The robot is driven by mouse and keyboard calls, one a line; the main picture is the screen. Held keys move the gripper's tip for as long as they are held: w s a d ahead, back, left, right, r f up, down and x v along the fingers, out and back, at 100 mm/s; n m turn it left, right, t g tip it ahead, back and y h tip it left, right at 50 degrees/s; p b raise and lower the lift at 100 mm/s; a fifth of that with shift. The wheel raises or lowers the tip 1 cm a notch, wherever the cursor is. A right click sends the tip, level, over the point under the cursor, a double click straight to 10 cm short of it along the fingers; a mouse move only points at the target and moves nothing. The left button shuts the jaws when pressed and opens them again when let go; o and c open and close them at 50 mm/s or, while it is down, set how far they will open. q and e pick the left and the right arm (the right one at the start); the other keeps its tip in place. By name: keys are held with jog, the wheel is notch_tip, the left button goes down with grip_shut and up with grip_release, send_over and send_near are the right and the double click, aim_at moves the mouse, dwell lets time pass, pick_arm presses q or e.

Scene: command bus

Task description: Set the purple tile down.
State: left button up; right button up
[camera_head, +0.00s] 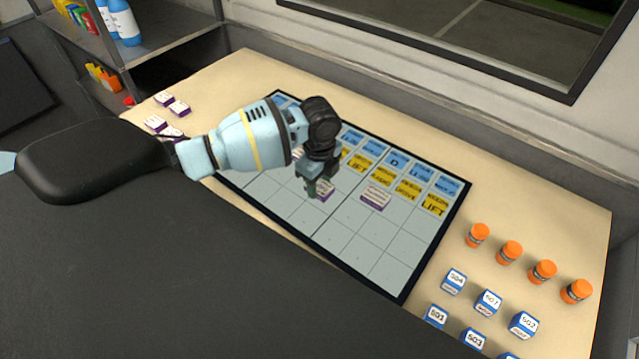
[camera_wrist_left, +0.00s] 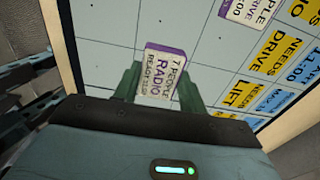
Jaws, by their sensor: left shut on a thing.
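The purple tile (camera_wrist_left: 163,70) has a white label that reads "RADIO" in the left wrist view. My left gripper (camera_wrist_left: 160,82) is shut on it, with one green finger on each side. In the head view the tile (camera_head: 322,191) shows at the tip of my left gripper (camera_head: 317,188), over the middle of the gridded board (camera_head: 345,255). I cannot tell whether the tile touches the board. A second purple-edged tile (camera_head: 376,197) lies on the board to the right of it. My right gripper is not in view.
Yellow and blue label cards (camera_head: 397,162) line the board's far side. Several purple tiles (camera_head: 164,98) lie on the table at left. Orange-capped jars (camera_head: 509,251) and blue-white blocks (camera_head: 488,301) stand at right. The board's near cells look empty.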

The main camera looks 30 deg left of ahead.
aim_at(319, 185)
pick_arm(q)
jog(key=shift+f, duration=0.45)
jog(key=shift+f, duration=0.1)
jog(key=o, duration=1)
notch_tip(319, 185, up, 12)
jog(key=shift+r+p, duration=0.1)
jog(key=shift+p, duration=0.35)
